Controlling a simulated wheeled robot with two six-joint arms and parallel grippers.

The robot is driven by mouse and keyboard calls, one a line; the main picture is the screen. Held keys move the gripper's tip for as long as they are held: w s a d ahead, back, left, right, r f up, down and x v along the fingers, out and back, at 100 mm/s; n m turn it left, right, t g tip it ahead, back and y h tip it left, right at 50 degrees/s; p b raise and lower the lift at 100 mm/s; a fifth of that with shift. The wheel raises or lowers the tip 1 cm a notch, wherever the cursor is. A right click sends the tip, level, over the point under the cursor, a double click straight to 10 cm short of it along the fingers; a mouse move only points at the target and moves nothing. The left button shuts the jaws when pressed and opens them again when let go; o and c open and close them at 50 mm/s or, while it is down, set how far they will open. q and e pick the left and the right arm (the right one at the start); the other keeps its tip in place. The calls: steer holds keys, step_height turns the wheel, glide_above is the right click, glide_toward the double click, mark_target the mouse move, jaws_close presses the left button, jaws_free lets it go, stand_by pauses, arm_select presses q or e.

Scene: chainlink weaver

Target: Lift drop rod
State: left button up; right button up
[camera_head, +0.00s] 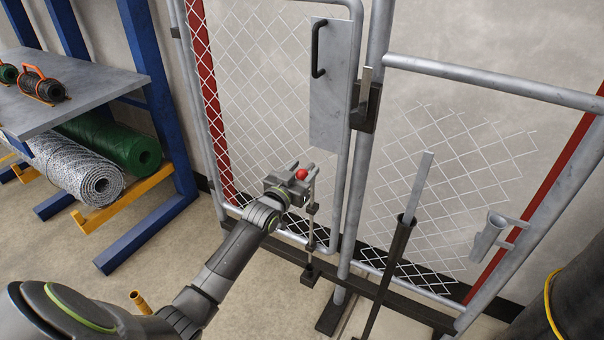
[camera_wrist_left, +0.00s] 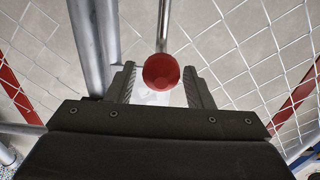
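The drop rod (camera_head: 311,215) is a thin upright metal rod at the bottom of the left chainlink gate leaf. Its red ball knob (camera_head: 302,174) is at its top end, and its lower end is by a small dark block (camera_head: 308,275) near the floor. My left gripper (camera_head: 304,169) is at the knob. In the left wrist view the red knob (camera_wrist_left: 161,72) sits between the two fingers of the left gripper (camera_wrist_left: 160,80), with a small gap visible on each side. The rod (camera_wrist_left: 163,25) runs on beyond the knob. My right gripper is not in view.
The gate leaf (camera_head: 345,200) has a latch plate (camera_head: 330,85) with a black handle (camera_head: 318,48). A grey flat bar (camera_head: 418,185) stands in a dark post (camera_head: 388,280) to the right. A rack with rolls (camera_head: 75,165) stands left. Open floor lies between rack and gate.

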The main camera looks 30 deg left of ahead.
arm_select(q)
steer(key=shift+f, duration=0.2)
steer(key=shift+s, duration=0.15)
steer(key=shift+s+f, duration=0.1)
steer(key=shift+s, duration=0.2)
steer(key=s+p, duration=0.1)
steer(key=s, duration=1.5)
steer(key=shift+s+a, duration=0.3)
steer(key=shift+a, duration=0.05)
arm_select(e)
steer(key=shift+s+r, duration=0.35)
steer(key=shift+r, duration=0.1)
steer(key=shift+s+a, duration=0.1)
